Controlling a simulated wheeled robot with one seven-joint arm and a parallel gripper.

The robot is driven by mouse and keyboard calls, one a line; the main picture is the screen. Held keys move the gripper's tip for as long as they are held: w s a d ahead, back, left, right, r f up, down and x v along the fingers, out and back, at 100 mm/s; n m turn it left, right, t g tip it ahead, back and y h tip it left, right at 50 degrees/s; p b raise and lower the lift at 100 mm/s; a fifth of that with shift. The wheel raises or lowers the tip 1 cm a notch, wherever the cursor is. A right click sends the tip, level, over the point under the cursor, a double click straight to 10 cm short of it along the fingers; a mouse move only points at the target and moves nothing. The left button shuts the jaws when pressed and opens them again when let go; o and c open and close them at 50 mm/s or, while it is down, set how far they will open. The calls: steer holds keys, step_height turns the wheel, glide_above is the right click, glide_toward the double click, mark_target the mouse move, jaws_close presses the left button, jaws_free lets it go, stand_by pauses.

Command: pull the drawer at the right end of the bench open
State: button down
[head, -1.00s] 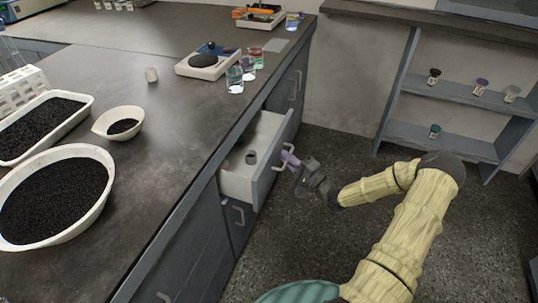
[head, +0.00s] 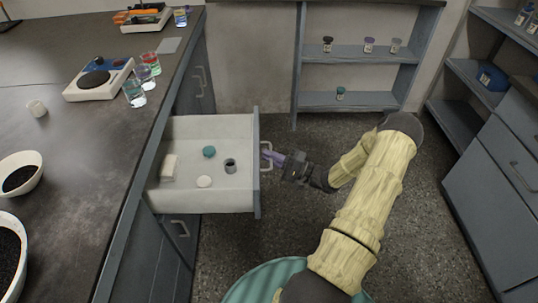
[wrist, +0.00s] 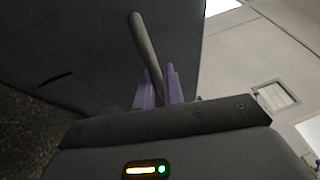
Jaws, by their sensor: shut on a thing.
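The drawer (head: 208,196) at the right end of the bench stands far out, its inside in full view in the head view. Its grey front carries a pale bar handle (head: 267,157). My gripper (head: 270,156) is at this handle, with its purple fingers shut on it. In the wrist view the handle (wrist: 144,42) runs up from between the two purple fingers (wrist: 158,88), in front of the dark drawer front (wrist: 90,45). Inside the drawer lie a teal item (head: 209,151), a small grey cup (head: 230,165), a white round item (head: 204,181) and a pale block (head: 168,168).
The bench top (head: 90,140) holds a scale (head: 98,80), several beakers (head: 134,93) and bowls (head: 18,180). A low shelf (head: 355,100) with small jars stands at the back. Grey cabinets (head: 500,165) are at the right.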

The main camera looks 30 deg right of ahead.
steer(key=shift+s+d, duration=0.15)
steer(key=shift+d, duration=0.1)
steer(key=c, duration=1.8)
jaws_free()
steer(key=p+v, duration=0.1)
steer(key=v, duration=1.6)
steer(key=shift+f, duration=0.15)
steer(key=shift+s+d, duration=0.1)
